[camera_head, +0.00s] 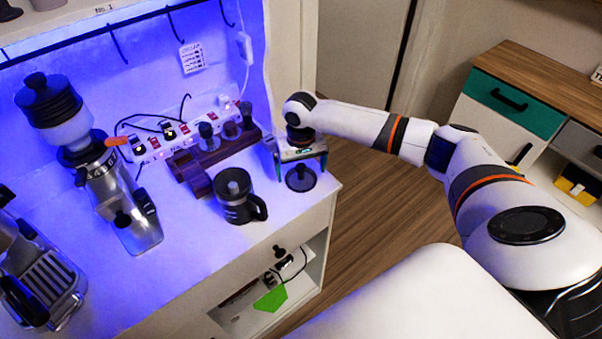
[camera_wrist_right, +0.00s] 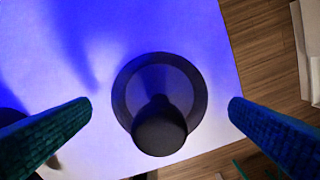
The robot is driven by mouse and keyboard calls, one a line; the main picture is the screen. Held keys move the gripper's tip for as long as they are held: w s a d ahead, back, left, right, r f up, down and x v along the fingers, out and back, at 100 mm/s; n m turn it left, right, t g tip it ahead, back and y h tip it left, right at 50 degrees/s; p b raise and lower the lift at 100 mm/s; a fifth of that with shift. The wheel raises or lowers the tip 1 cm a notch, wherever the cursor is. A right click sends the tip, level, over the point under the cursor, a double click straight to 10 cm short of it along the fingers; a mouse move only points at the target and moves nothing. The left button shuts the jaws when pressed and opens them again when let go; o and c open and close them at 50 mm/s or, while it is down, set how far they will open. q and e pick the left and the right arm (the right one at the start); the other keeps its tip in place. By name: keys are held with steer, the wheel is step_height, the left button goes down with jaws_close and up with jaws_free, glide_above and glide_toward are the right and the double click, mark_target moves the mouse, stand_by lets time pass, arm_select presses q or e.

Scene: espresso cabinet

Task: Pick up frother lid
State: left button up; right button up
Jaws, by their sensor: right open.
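The frother lid (camera_head: 301,178) is a round black disc with a knob on top. It lies on the white cabinet top near its right end. In the right wrist view the lid (camera_wrist_right: 160,103) is in the middle, knob toward the camera. My right gripper (camera_head: 301,170) is above the lid, pointing down. Its two fingers (camera_wrist_right: 160,108) are wide apart, one on each side of the lid, not touching it in this view. The black frother jug (camera_head: 236,198) with a handle stands to the left of the lid, upright. My left gripper is in neither view.
A dark wooden stand (camera_head: 192,172) with tampers is behind the jug. A coffee grinder (camera_head: 123,205) and an espresso machine (camera_head: 40,275) stand further left. A power strip (camera_head: 180,130) lies along the wall. The cabinet's right edge is close to the lid.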

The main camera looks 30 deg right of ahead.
steer(key=shift+s+f, duration=0.1)
steer(key=shift+f, duration=0.75)
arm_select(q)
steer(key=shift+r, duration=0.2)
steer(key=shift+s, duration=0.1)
arm_select(e)
steer(key=shift+c, duration=0.6)
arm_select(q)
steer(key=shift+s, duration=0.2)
arm_select(e)
steer(key=c, duration=0.8)
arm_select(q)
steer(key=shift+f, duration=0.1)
arm_select(e)
steer(key=shift+r, duration=0.15)
steer(key=shift+c, duration=0.2)
